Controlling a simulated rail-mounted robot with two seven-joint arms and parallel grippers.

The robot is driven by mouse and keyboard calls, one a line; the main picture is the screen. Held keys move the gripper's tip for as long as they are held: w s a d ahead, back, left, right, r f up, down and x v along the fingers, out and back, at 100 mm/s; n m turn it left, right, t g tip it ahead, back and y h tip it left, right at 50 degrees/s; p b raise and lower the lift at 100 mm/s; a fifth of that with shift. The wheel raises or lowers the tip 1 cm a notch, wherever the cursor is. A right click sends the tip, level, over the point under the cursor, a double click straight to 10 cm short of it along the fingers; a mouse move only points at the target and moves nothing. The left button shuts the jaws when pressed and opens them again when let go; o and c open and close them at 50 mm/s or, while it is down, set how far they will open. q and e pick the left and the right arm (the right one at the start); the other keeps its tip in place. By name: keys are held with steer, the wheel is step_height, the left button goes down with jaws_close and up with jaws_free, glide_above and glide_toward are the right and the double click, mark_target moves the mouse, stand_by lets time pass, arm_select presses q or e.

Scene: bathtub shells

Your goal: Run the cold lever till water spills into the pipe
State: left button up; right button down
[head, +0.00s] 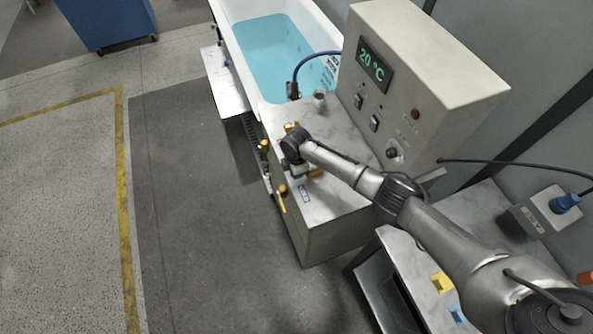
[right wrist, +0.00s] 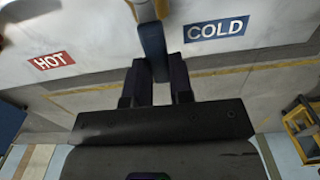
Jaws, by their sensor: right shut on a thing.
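The cold lever (right wrist: 153,40) has a blue-grey grip and a brass-coloured base, just left of the blue COLD label (right wrist: 216,28) in the right wrist view. My right gripper (right wrist: 156,82) is shut on its grip. A red HOT label (right wrist: 51,61) is further left. In the head view my right gripper (head: 296,170) is over the marble-look top (head: 335,200) and hides most of the lever. The tub (head: 237,50) holds blue water (head: 272,55). I cannot see whether water spills or clearly identify the pipe. My left gripper is out of view.
A beige control box (head: 425,75) reading 20 °C stands close behind my right arm. A blue hose (head: 300,68) bends at the tub's end. Brass-coloured fittings (head: 283,189) stick out at the unit's front edge. The grey floor (head: 190,160) to the left is clear.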

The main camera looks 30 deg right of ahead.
steer(key=shift+d, duration=0.1)
steer(key=c, duration=1)
jaws_free()
step_height(320, 180, up, 14)
steer(key=shift+f, duration=0.1)
